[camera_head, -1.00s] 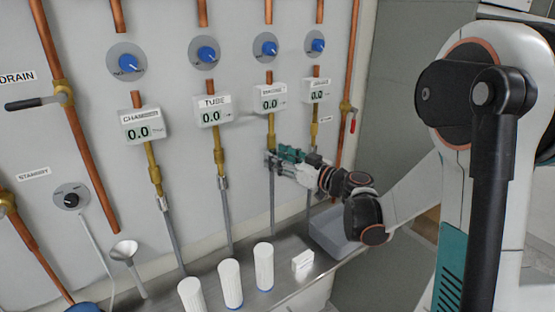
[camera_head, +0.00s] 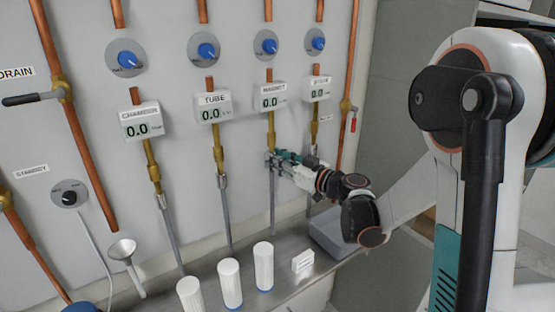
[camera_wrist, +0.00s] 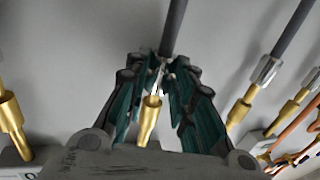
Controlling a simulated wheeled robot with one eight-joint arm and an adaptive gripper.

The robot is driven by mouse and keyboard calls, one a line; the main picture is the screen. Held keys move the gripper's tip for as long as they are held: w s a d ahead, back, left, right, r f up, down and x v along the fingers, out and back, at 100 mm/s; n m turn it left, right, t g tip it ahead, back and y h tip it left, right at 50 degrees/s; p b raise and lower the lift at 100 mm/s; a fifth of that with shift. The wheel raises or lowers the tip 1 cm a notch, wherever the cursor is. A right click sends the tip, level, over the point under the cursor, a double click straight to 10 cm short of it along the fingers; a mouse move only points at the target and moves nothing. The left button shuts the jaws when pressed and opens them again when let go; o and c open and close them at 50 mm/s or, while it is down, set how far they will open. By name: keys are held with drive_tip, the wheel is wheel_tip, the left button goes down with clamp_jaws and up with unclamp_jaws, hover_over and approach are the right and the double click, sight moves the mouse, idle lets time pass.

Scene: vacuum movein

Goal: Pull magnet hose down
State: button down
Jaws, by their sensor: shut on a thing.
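The MAGNET gauge (camera_head: 269,97) reads 0.0 and hangs third from the left on the panel. A brass fitting (camera_head: 271,130) points down beneath it. My gripper (camera_head: 272,160) is shut around the top end of the grey magnet hose (camera_head: 273,212), just below that fitting. In the wrist view my gripper (camera_wrist: 160,76) has its teal fingers closed around the hose end. The hose (camera_wrist: 174,28) runs off the top of that view. The brass fitting (camera_wrist: 149,118) shows between the fingers, with a thin bright part near its mouth. The fingers partly hide the joint.
The TUBE hose (camera_head: 226,212) hangs to the left, and another hose (camera_wrist: 290,28) is close beside my gripper in the wrist view. White cylinders (camera_head: 263,266), a small white block (camera_head: 302,260) and a grey bin (camera_head: 328,236) stand on the metal shelf below.

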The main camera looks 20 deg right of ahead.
wheel_tip(320, 180, down, 2)
drive_tip(key=shift+s+f+b, duration=0.1)
drive_tip(key=shift+f+b, duration=0.1)
drive_tip(key=shift+b, duration=0.4)
drive_tip(key=c, duration=1.4)
unclamp_jaws()
drive_tip(key=shift+f, duration=0.1)
drive_tip(key=shift+o, duration=0.2)
drive_tip(key=v, duration=1.2)
